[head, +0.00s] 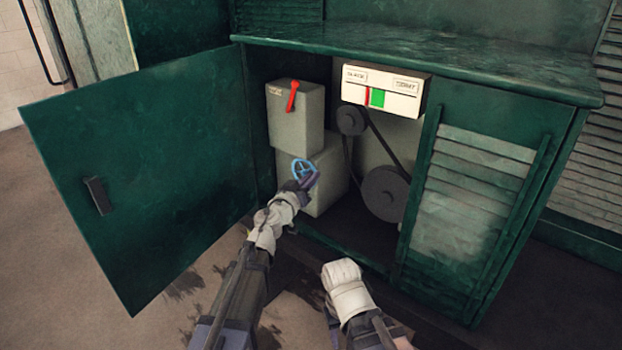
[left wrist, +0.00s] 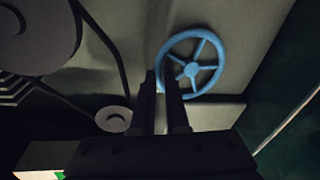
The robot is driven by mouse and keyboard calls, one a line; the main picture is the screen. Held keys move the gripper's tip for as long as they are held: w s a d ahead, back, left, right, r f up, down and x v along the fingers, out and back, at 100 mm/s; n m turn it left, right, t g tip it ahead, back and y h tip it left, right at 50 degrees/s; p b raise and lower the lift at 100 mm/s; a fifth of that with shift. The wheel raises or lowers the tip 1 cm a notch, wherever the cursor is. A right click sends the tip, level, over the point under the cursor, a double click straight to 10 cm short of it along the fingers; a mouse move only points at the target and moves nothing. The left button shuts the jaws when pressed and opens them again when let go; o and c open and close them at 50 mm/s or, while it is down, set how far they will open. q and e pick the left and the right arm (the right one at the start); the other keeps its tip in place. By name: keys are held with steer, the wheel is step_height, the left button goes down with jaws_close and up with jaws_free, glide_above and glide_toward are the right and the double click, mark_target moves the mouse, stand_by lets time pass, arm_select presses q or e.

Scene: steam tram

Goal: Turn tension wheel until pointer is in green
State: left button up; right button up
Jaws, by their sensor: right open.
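The blue spoked tension wheel (head: 304,172) is on the front of a grey box inside the open green cabinet. It also shows in the left wrist view (left wrist: 192,69). My left gripper (head: 306,183) is at its rim; in the left wrist view its dark fingers (left wrist: 163,76) are close together with the left part of the rim at their tips. The white gauge (head: 382,92) has a green patch (head: 377,97), and a thin red mark (head: 367,96) stands just left of the green. My right gripper (head: 341,271) is low in front of the cabinet, fingers hardly visible, and touches nothing visible.
A red lever (head: 293,95) is on the upper grey box (head: 295,118). A belt runs between a small pulley (head: 350,120) and a large one (head: 385,193) right of the wheel. The green door (head: 140,175) stands open at left; a slatted panel (head: 470,195) is at right.

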arm_select(q)
jaws_close()
steer(key=shift+f, duration=0.1)
steer(key=shift+f+m+t+h+b, duration=0.15)
steer(key=shift+f+m+b, duration=0.25)
steer(key=shift+m+b, duration=0.55)
steer(key=shift+f+m+t+h+b, duration=0.15)
steer(key=shift+f+m+b, duration=0.25)
steer(key=shift+m+b, duration=0.55)
steer(key=shift+o, duration=1.3)
jaws_free()
